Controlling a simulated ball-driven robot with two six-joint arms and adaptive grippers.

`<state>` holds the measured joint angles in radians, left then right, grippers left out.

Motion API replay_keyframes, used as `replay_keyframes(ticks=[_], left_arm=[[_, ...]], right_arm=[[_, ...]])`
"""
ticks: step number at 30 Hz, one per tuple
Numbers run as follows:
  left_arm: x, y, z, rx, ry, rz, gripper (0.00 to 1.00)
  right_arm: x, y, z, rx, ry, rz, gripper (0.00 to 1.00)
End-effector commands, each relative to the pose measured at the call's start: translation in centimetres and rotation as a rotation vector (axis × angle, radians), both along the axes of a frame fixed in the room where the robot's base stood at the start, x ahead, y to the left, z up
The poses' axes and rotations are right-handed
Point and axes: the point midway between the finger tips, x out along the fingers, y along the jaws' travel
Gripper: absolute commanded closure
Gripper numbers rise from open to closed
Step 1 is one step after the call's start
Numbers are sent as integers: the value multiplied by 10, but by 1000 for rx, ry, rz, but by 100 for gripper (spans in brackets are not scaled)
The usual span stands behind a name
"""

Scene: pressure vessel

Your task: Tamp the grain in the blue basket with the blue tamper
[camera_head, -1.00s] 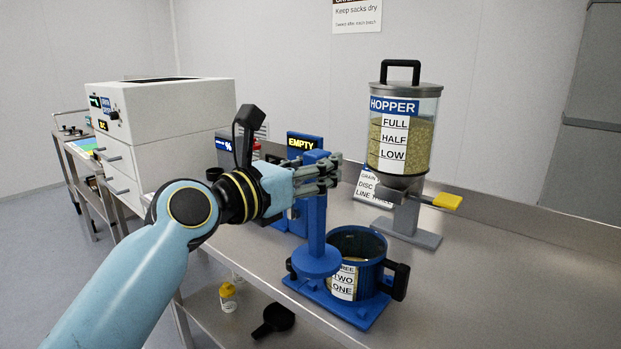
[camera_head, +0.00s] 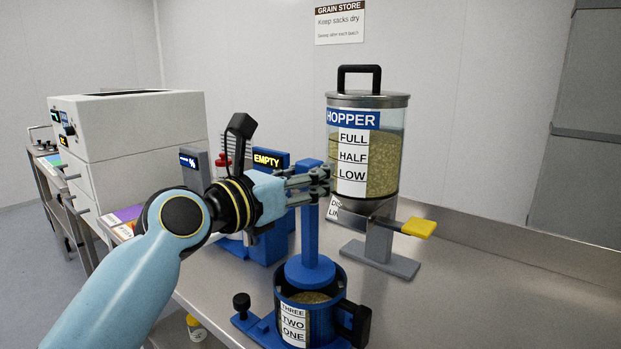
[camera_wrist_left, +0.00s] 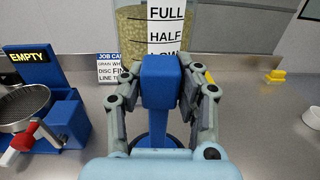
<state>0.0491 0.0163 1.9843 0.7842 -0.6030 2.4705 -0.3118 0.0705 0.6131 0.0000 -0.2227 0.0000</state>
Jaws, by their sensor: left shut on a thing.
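The blue tamper (camera_head: 309,234) is upright, its round foot over the mouth of the blue basket (camera_head: 318,328). The basket bears a label reading THREE, TWO, ONE and has a black handle at its right. Grain (camera_head: 306,297) shows inside it below the foot; I cannot tell whether the foot touches it. My left gripper (camera_head: 318,183) is shut on the tamper's upper shaft. In the left wrist view the fingers clasp the blue tamper top (camera_wrist_left: 160,82), and most of its foot is hidden. My right gripper is not in view.
A grain hopper (camera_head: 366,150) with a yellow lever (camera_head: 419,227) stands behind to the right. A blue unit with an EMPTY display (camera_head: 266,160) is behind the tamper. A white cabinet machine (camera_head: 130,130) is at left.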

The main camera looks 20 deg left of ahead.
Motion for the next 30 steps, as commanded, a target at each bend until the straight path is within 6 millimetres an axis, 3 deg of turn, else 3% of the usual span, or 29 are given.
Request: replay_keyframes(ticks=[11,24,30], left_arm=[[0,0,-29,-1,-4,0,100],[0,0,-68,-2,-4,0,100],[0,0,-77,-1,-3,0,100]], right_arm=[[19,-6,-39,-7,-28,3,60],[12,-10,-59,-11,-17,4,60],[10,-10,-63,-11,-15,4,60]])
